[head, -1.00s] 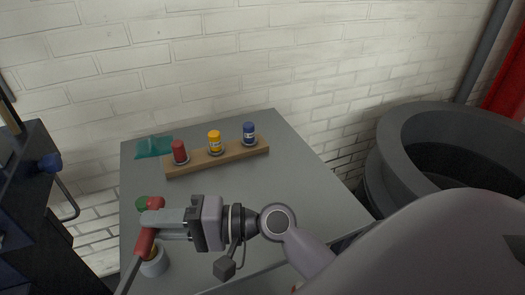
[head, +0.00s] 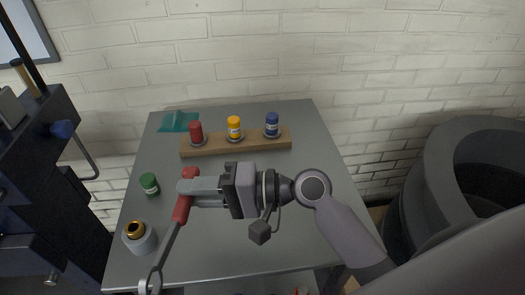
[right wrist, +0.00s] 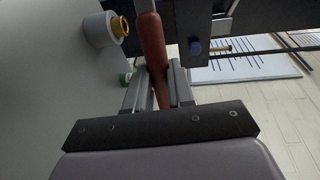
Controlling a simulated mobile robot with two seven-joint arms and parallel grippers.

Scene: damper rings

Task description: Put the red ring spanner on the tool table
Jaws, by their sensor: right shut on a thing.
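The red ring spanner (head: 181,209) has a red handle and a grey shaft with a ring at its lower end. My right gripper (head: 190,191) is shut on the red handle and holds it over the left part of the grey tool table (head: 310,205). The ring end reaches the table's front edge in the head view; its height above the table I cannot tell. In the right wrist view the red handle (right wrist: 152,50) runs between the two fingers of my right gripper (right wrist: 160,80). My left gripper does not show.
A wooden rack (head: 262,142) at the table's back carries red, yellow and blue containers. A teal object (head: 179,121) lies behind it. The table's right part is clear.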

